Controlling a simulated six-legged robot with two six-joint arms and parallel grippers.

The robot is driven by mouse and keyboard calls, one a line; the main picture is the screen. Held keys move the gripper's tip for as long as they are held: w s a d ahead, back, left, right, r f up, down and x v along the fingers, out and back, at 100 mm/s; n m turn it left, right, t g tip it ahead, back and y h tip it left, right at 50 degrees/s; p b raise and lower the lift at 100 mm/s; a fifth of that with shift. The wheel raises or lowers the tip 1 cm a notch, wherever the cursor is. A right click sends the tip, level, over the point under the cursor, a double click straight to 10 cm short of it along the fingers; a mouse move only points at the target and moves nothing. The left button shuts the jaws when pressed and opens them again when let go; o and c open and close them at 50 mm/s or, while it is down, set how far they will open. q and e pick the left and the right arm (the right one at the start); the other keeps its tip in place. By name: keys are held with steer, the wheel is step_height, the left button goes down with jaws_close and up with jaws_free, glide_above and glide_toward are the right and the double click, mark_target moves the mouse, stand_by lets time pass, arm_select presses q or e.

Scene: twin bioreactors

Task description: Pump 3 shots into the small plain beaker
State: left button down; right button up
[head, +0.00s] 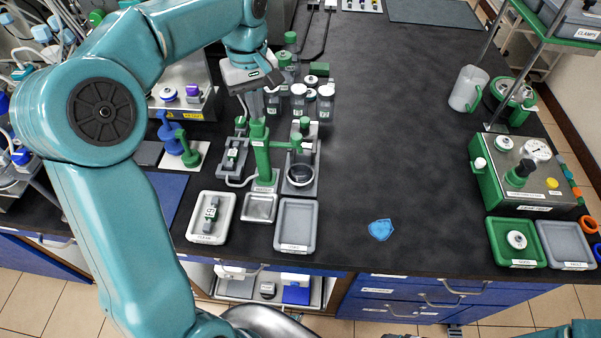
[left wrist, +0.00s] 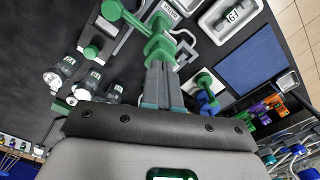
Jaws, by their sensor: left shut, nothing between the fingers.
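My left gripper (head: 256,116) is shut and empty, pointing down at the top of a green pump (head: 262,150). In the left wrist view its closed fingers (left wrist: 161,68) end at the green pump head (left wrist: 158,46). I cannot tell whether they touch it. The pump's green arm reaches right, over a small clear beaker (head: 300,175) on a grey stand. The beaker's contents are too small to make out.
Several white-capped bottles (head: 298,92) stand just behind the pump. Grey trays (head: 296,226) lie in front of it. A blue patch (head: 380,230) lies on the dark bench, with wide clear room around it. A green-sided machine (head: 525,175) stands at the right.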

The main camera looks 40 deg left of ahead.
arm_select(q)
steer(key=shift+f+b, duration=1)
steer(key=shift+f, duration=0.55)
step_height(320, 180, up, 4)
steer(key=p, duration=0.3)
steer(key=shift+p, duration=0.4)
steer(key=shift+f, duration=0.1)
steer(key=shift+f, duration=0.15)
